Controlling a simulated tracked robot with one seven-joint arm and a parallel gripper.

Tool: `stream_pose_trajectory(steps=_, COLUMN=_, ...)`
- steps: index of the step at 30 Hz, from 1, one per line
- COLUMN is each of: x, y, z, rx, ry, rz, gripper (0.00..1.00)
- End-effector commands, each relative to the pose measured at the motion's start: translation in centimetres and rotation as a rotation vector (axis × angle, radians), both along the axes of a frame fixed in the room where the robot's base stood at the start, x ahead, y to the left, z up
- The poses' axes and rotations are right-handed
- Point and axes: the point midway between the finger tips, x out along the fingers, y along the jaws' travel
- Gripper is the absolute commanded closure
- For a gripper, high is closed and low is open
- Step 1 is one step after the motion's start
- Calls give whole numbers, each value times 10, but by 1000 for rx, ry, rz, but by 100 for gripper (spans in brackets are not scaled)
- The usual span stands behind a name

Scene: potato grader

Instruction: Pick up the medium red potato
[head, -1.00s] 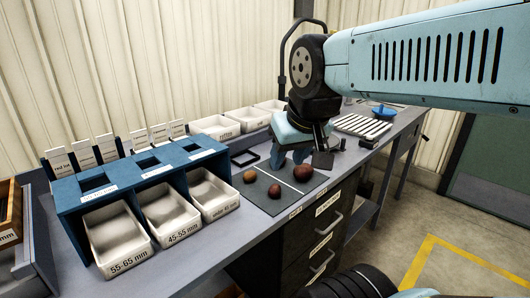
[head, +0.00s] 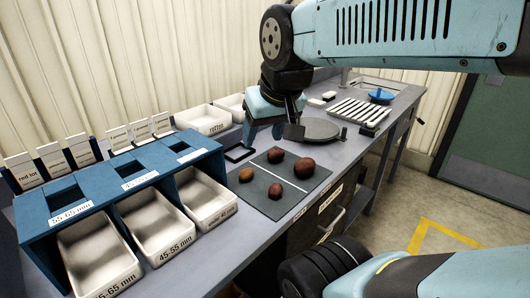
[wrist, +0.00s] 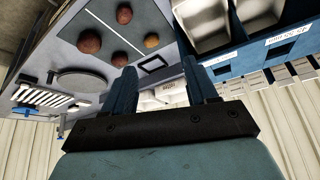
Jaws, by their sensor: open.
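Several potatoes lie on a dark grey mat (head: 255,199) with a white line. The largest is a dark red one (head: 304,168) at the right. A red one (head: 275,155) lies at the back and looks mid-sized; a smaller reddish one (head: 275,191) lies at the front. A small orange-brown one (head: 246,174) is at the left. Which red one counts as medium is not certain. My gripper (head: 263,132) is open and empty, above and behind the mat, apart from the potatoes. In the wrist view its fingers (wrist: 160,78) are spread, with the back red potato (wrist: 119,59) left of them.
A blue sizing rack (head: 128,186) with white bins stands left of the mat. A black square frame (head: 238,153) and a grey round plate (head: 313,130) lie behind the mat. A white slatted rack (head: 358,111) and blue dish (head: 381,96) are further back.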

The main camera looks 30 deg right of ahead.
Motion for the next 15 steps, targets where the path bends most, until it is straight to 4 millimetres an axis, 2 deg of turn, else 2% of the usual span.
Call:
stream_pose_trajectory(steps=5, x=32, y=-11, z=-2, rx=105, ry=34, rz=-168, gripper=43)
stream_pose_trajectory(steps=15, x=117, y=-66, z=-25, rx=358, ry=112, rz=-677, gripper=43)
